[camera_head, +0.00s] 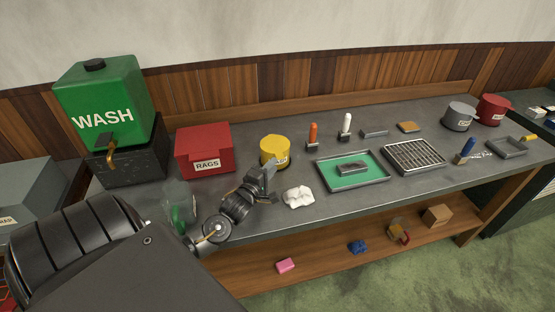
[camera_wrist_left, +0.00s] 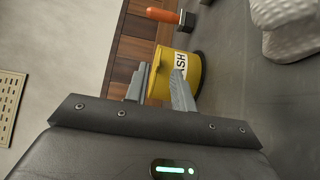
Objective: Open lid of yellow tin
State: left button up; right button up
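The yellow tin (camera_head: 275,150) is round and stands upright on the grey bench, to the right of the red RAGS box. Its top looks closed in the head view. In the wrist view the tin (camera_wrist_left: 190,66) appears sideways, with a partly hidden label. My left gripper (camera_head: 268,174) is just in front of the tin and covers part of its lower side. In the wrist view the fingers of the left gripper (camera_wrist_left: 160,76) are apart, with the tin's lid end showing between them. I cannot tell whether they touch it. My right gripper is not in view.
The red RAGS box (camera_head: 205,150) and green WASH tank (camera_head: 103,105) stand left. A white crumpled cloth (camera_head: 299,197) lies right of the gripper. An orange-handled tool (camera_head: 313,134) stands behind. A green-lined tray (camera_head: 352,170) and wire rack (camera_head: 413,156) lie further right.

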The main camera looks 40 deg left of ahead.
aim_at(276, 147)
pick_arm(q)
jog(key=shift+w+a, duration=0.15)
jog(key=shift+w, duration=0.8)
jog(key=shift+w+a, duration=0.15)
jog(key=shift+w, duration=0.75)
jog(key=shift+r, duration=0.1)
jog(key=shift+c, duration=0.5)
grip_shut()
